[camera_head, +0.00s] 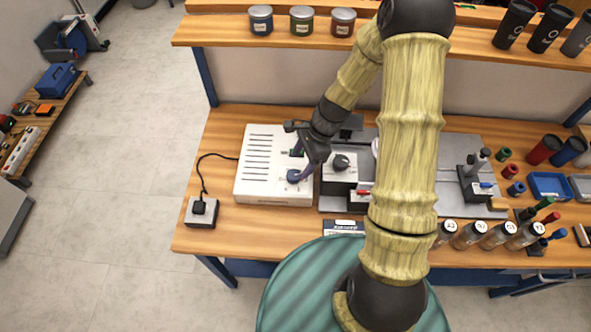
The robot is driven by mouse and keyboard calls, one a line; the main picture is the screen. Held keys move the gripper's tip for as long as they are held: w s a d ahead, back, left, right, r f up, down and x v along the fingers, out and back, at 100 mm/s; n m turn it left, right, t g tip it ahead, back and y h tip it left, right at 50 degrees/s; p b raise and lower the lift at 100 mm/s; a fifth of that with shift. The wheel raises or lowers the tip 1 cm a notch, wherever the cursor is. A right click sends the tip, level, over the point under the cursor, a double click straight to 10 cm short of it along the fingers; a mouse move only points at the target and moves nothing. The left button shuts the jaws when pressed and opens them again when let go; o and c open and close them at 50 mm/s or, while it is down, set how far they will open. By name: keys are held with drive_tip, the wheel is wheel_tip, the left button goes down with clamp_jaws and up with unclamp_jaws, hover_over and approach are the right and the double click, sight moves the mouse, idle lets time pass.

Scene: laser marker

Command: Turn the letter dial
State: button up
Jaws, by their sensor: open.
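A white box (258,185) with slots in its top stands on the left part of the wooden bench. A small dark blue round knob (293,175) sits near its right front corner. A black round dial (341,162) is on the light block just right of the box. Letters are too small to read, so I cannot tell which of the two is the letter dial. My gripper (300,163) is open and low over the right side of the white box. Its fingertips are close to the blue knob; I cannot tell whether they touch it. I see nothing held.
A grey metal plate (440,145) with fixtures lies right of the white box, partly hidden by my arm. A black-topped switch box (201,210) with a cable is at the bench's left front. Labelled jars (467,236) line the front right. A shelf (225,32) with tins runs above.

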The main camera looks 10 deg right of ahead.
sight(293, 174)
drive_tip(key=shift+p+x, duration=0.3)
drive_tip(key=shift+x, duration=2.4)
drive_tip(key=shift+c, duration=0.4)
drive_tip(key=c, duration=0.9)
drive_tip(key=shift+w, duration=0.1)
drive_tip(key=shift+n, duration=0.4)
drive_tip(key=n+g, duration=0.1)
drive_tip(key=n, duration=0.1)
drive_tip(key=n+h, duration=0.1)
drive_tip(key=n, duration=0.2)
drive_tip(key=shift+w+a+g+p, duration=0.1)
drive_tip(key=shift+w+g+p, duration=0.1)
drive_tip(key=shift+g+p, duration=0.2)
drive_tip(key=n+h, duration=0.1)
drive_tip(key=n, duration=0.2)
drive_tip(key=n+g, duration=0.1)
drive_tip(key=n, duration=0.2)
drive_tip(key=shift+w+a+h+b, duration=0.1)
drive_tip(key=shift+h+b, duration=0.25)
drive_tip(key=shift+h, duration=0.05)
drive_tip(key=shift+r, duration=0.1)
